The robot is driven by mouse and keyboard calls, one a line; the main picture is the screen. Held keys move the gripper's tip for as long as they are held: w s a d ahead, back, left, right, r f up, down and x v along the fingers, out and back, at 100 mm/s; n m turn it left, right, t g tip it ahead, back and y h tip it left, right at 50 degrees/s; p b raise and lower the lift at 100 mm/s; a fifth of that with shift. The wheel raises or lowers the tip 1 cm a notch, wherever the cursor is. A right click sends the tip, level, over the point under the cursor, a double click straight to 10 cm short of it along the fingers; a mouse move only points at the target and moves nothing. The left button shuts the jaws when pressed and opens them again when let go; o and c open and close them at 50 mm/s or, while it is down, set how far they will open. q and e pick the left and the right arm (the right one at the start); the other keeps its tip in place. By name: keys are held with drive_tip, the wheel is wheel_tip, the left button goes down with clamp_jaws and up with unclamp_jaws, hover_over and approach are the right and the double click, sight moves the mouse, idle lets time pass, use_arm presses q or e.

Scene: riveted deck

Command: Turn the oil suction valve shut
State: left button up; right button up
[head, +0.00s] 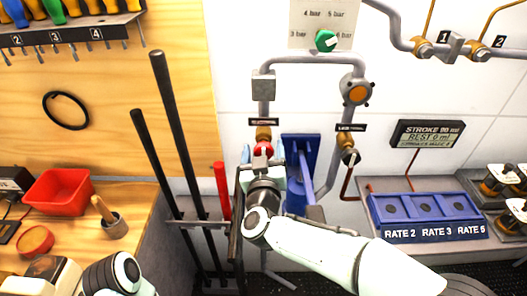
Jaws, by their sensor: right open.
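A valve with a red handle (263,149) and brass body (263,133) sits low on the left pipe, under a small dark label (264,122). A second valve (348,156) with a dark handle sits on the right pipe under another label (351,127). The label text is too small to read surely, so I cannot tell which is the oil suction valve. My right gripper (263,168) is open just below and in front of the red handle. Whether it touches the handle is unclear. My left arm shows at the lower left; its gripper is out of view.
A blue upright part (300,172) stands right of my right gripper. Long black-handled tools (178,125) and a red-handled one (222,190) stand close on its left. A blue RATE box (425,213) is at right. A red bin (58,190) is on the wooden bench.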

drive_tip(key=c, duration=1)
